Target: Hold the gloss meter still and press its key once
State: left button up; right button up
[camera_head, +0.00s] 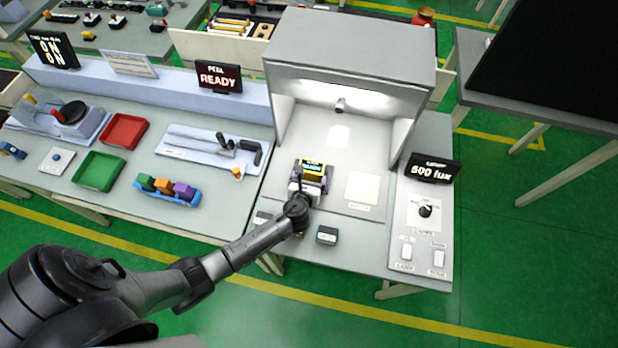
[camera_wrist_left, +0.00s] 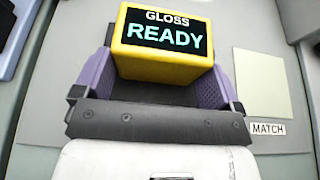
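The gloss meter (camera_head: 313,169) is a small yellow block with a dark display, standing on the grey floor of the lit booth. In the left wrist view the gloss meter (camera_wrist_left: 163,40) reads "GLOSS READY". My left gripper (camera_head: 308,188) reaches it from the front. In the left wrist view the purple fingers of my left gripper (camera_wrist_left: 160,88) are wide apart, one on each side of the meter's near end. Whether they touch its sides cannot be told. The meter's key cannot be made out. My right gripper is out of view.
A pale square patch (camera_head: 362,188) labelled "MATCH" (camera_wrist_left: 268,128) lies right of the meter. Booth walls rise behind and beside it. A small dark block (camera_head: 326,235) sits at the front edge. A knob panel (camera_head: 424,215) is at right, with a "500 lux" display (camera_head: 432,168) above.

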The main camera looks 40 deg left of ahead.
pick_arm(q)
jog(key=c, duration=0.4)
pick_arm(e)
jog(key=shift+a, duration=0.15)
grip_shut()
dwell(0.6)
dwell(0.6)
